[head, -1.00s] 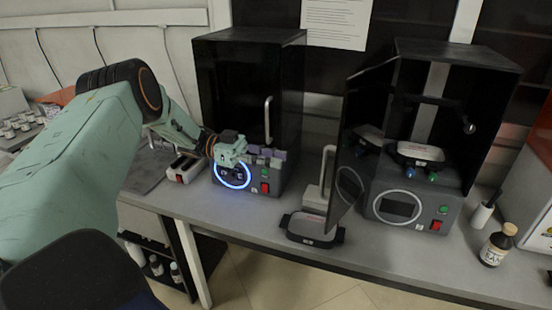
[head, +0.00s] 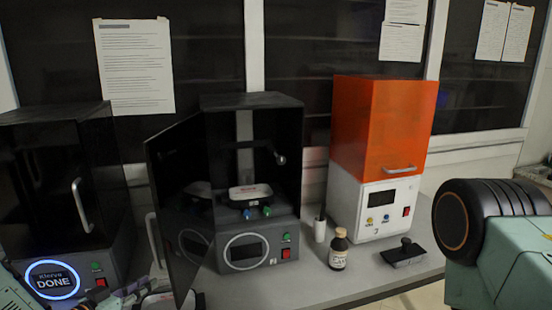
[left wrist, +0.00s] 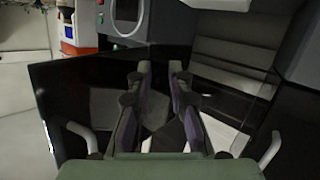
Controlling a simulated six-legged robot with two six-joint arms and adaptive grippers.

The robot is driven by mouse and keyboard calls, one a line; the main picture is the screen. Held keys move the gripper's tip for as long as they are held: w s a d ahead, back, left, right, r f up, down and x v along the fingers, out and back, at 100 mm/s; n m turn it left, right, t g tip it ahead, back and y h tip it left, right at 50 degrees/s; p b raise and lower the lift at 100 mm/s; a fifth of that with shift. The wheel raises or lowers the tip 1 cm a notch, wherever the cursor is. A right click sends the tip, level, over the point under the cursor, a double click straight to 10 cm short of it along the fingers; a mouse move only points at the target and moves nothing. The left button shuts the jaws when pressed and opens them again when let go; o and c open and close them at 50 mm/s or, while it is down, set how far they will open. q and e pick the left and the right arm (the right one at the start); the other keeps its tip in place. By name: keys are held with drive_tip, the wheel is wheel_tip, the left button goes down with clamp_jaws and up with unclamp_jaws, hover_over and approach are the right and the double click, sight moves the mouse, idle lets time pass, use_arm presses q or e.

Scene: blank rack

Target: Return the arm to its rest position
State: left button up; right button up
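My left gripper (head: 132,290) shows at the lower left edge of the head view, low in front of the machines and partly cut off. In the left wrist view the left gripper (left wrist: 160,68) has its two purple-padded fingers apart, with nothing between them. My right arm (head: 490,235) comes in at the right edge of the head view. Its gripper is out of the picture.
A black machine (head: 100,255) at the left has a lit blue ring reading DONE. The middle black machine (head: 285,225) has its door (head: 180,190) swung open towards the left gripper. An orange-topped machine (head: 380,120), a brown bottle (head: 338,250) and a black tool (head: 403,253) stand right.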

use_arm(q)
drive_tip(key=s+d+f+n+g+y+b, duration=0.2)
drive_tip(key=s+d+f+g, duration=0.15)
drive_tip(key=s+f, duration=0.45)
drive_tip(key=s+d+f+g+y+b, duration=0.1)
drive_tip(key=s+d+f+g+b, duration=0.1)
drive_tip(key=s+f, duration=0.4)
drive_tip(key=s+d+f+g+y+b, duration=0.1)
drive_tip(key=s+f+g+b, duration=0.4)
drive_tip(key=s, duration=1)
drive_tip(key=s+d+f+n+g+y+b, duration=0.1)
drive_tip(key=s+d+f+g+y+b, duration=0.1)
drive_tip(key=s+f, duration=0.5)
drive_tip(key=s+g+b, duration=0.1)
drive_tip(key=s, duration=0.3)
drive_tip(key=shift+s+d+f, duration=0.3)
drive_tip(key=shift+d+f, duration=0.1)
drive_tip(key=shift+a+r, duration=0.1)
